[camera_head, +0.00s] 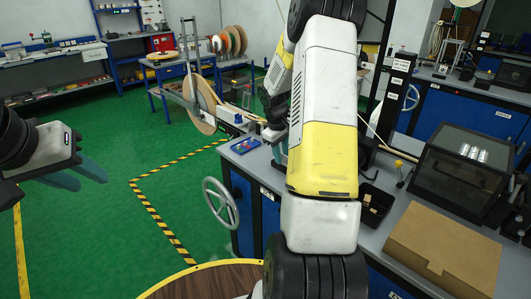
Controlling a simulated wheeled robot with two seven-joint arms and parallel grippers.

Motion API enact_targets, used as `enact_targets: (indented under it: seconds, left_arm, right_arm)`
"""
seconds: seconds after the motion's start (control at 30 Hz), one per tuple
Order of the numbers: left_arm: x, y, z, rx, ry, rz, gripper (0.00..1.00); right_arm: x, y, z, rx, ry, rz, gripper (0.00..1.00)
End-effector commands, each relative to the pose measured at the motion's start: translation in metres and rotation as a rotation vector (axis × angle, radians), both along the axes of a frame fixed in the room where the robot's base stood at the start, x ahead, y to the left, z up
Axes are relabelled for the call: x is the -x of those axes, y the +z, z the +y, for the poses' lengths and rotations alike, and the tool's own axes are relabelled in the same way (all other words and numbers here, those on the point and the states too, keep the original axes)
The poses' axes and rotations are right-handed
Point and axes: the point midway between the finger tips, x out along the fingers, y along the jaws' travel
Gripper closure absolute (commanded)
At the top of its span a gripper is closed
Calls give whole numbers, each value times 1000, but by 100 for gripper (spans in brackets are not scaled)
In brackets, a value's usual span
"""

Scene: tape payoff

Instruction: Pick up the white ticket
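I cannot make out a white ticket for certain in the head view. My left gripper (82,178) hangs at the left edge over the green floor, its two blue fingers apart with nothing between them. My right arm crosses the middle of the view and hides part of the bench behind it. My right gripper (279,152) is mostly hidden beyond the arm, low over the bench near the tape reel stand; its fingers are too covered to tell whether they are open or what they hold.
A large tape reel (199,106) stands on the bench's far end. A small blue tray (245,146) lies near the bench edge, above a handwheel (220,203). A cardboard box (445,245), a dark glass-lidded case (460,170) and a black bin (375,205) crowd the right.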

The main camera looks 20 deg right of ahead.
Motion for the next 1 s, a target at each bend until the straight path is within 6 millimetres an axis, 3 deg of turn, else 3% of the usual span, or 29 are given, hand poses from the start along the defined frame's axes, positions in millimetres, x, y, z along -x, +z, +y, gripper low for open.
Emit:
enact_targets:
  seconds: [0.13, 0.37, 0.5, 0.53, 1.0]
  left_arm:
    - [0, 0, 0, 0, 0, 0, 64]
    - [0, 0, 0, 0, 0, 0, 64]
    - [0, 0, 0, 0, 0, 0, 64]
    - [0, 0, 0, 0, 0, 0, 64]
    - [0, 0, 0, 0, 0, 0, 64]
  right_arm:
    - [-1, -12, -2, 0, -1, 1, 71]
    - [-1, -13, -3, 1, -1, -1, 71]
    - [-1, -13, -3, 1, -1, -1, 98]
    - [-1, -13, -3, 1, -1, -1, 100]
    - [-1, -10, -3, 0, -1, -1, 100]
